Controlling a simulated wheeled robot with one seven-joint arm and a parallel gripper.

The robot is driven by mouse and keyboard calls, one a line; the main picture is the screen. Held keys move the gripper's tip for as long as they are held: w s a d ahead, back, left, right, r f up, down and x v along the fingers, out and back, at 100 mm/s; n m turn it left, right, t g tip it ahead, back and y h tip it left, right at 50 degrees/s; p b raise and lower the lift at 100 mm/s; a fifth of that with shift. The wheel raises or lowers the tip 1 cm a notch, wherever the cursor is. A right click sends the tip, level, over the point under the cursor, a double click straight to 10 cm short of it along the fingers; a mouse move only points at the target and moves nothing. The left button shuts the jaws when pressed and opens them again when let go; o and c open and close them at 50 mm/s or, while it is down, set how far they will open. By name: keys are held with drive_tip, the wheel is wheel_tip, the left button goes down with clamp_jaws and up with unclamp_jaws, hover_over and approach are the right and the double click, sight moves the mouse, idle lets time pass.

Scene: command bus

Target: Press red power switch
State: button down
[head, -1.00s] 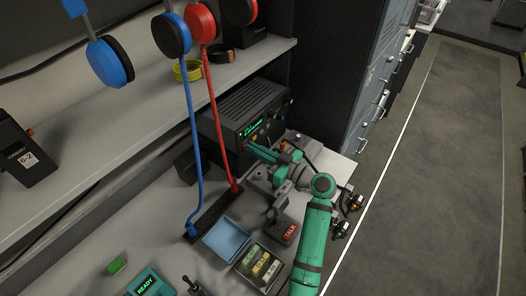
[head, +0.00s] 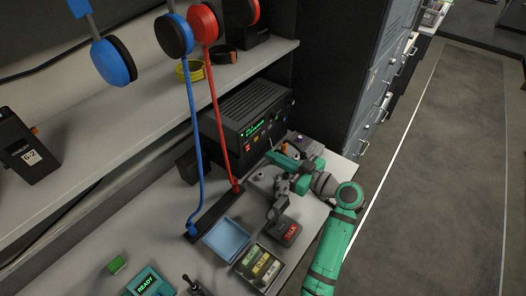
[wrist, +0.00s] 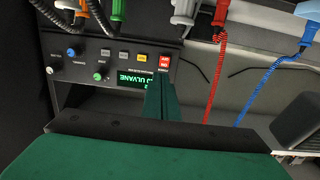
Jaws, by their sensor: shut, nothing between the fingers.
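The black radio unit (head: 240,112) stands at the back of the desk, with a lit green display on its front. In the wrist view, the red power switch (wrist: 165,60) is a bright red rectangle with white lettering, beside the green display (wrist: 133,80). The same switch shows small and red at the lower left of the radio's face in the head view (head: 247,147). My gripper (head: 271,156) is shut and empty, its tip apart from the radio's face. In the wrist view, its green closed fingers (wrist: 160,82) end just below the switch. Whether the switch is pushed in cannot be told.
A red coiled cord (head: 217,110) and a blue cord (head: 195,130) hang left of the radio. A blue tray (head: 226,240), a button tray and a red TALK button (head: 289,233) sit nearer on the desk. A shelf edge overhangs behind.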

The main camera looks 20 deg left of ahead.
drive_tip(key=v, duration=0.6)
drive_tip(key=shift+s+d, duration=0.2)
drive_tip(key=shift+d, duration=0.05)
